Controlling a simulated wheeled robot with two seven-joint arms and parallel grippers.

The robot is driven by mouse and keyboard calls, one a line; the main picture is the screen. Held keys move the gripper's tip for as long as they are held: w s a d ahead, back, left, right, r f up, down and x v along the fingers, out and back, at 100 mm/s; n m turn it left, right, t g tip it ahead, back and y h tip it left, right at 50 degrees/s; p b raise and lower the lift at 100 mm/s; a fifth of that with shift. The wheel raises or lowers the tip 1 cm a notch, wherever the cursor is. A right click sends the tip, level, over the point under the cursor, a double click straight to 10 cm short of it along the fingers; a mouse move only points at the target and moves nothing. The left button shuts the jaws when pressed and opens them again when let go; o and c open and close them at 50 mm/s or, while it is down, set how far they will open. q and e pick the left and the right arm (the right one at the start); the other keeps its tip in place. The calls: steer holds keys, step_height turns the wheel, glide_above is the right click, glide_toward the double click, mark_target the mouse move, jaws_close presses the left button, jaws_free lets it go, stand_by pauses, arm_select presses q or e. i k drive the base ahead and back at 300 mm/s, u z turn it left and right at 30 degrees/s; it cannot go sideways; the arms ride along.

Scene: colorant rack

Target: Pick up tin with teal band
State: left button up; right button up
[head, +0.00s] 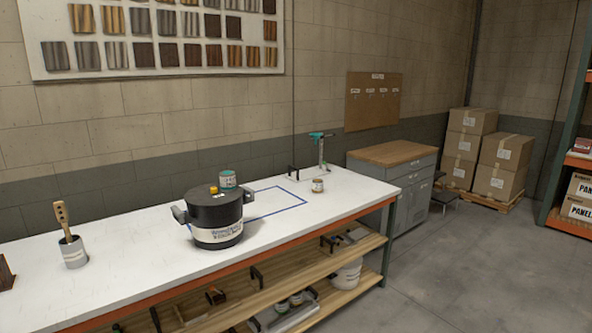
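A small tin with a teal band (228,181) stands on the white workbench (130,221), just behind a black lidded pot (213,211). The pot hides the lower part of the tin. A smaller tin or jar with a brownish band (317,186) stands farther right on the bench. Neither of my grippers is in the head view.
A blue outlined rectangle (303,201) marks the bench. A grey cup with a brush (73,251) stands at left; a teal-topped stand (322,150) is at the far end. The lower shelf (230,296) holds several items. Floor at right is clear.

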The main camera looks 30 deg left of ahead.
mark_target(228, 178)
steer(key=u, duration=0.2)
steer(key=i, duration=1.6)
steer(key=u, duration=0.75)
